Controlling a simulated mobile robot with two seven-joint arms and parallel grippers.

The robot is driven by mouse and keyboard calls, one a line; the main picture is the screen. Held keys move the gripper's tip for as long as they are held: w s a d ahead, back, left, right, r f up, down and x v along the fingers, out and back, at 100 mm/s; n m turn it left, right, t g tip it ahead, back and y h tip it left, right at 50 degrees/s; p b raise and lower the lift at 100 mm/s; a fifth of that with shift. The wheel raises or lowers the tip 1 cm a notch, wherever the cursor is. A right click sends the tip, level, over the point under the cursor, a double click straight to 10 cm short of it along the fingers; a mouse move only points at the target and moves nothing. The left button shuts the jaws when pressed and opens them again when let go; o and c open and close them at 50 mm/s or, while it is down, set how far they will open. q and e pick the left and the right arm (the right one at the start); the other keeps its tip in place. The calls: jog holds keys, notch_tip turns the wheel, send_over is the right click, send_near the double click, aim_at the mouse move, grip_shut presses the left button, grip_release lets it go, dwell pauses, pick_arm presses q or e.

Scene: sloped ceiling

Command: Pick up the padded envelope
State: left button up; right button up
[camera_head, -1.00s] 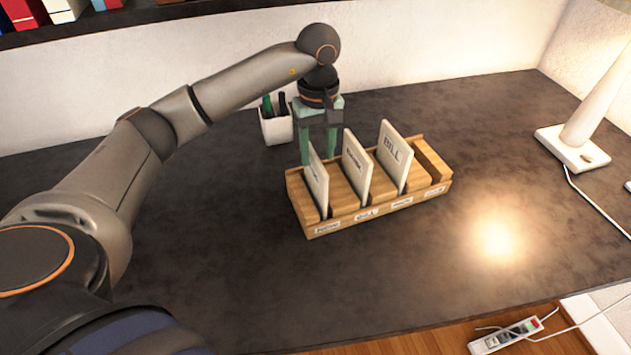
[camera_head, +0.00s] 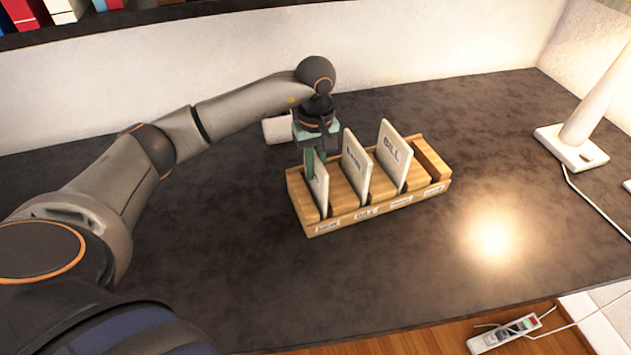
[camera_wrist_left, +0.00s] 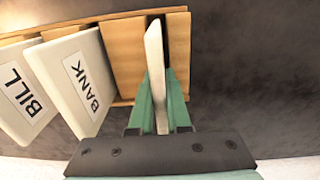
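Three pale envelopes stand in a wooden sorter (camera_head: 345,218). The left one (camera_head: 321,192) has its label mostly hidden, so I cannot read whether it is the padded envelope. The middle one (camera_head: 357,168) reads BANK in the left wrist view (camera_wrist_left: 82,80), and the right one (camera_head: 394,157) reads BILL. My left gripper (camera_head: 312,166) points down over the left envelope. In the left wrist view that envelope (camera_wrist_left: 154,50) stands edge-on between the two green fingers (camera_wrist_left: 159,90), which look open around it. My right gripper is not in view.
A white pen cup (camera_head: 276,129) stands close behind my left gripper. A white lamp base (camera_head: 572,150) with a cable is at the right. A power strip (camera_head: 505,333) lies below the desk's front edge. The dark desk (camera_head: 240,280) is clear in front of the sorter.

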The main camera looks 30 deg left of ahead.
pick_arm(q)
grip_shut()
jog(key=shift+r, duration=0.1)
notch_tip(320, 180, up, 10)
jog(key=shift+f+b, duration=0.1)
jog(key=shift+b, duration=0.3)
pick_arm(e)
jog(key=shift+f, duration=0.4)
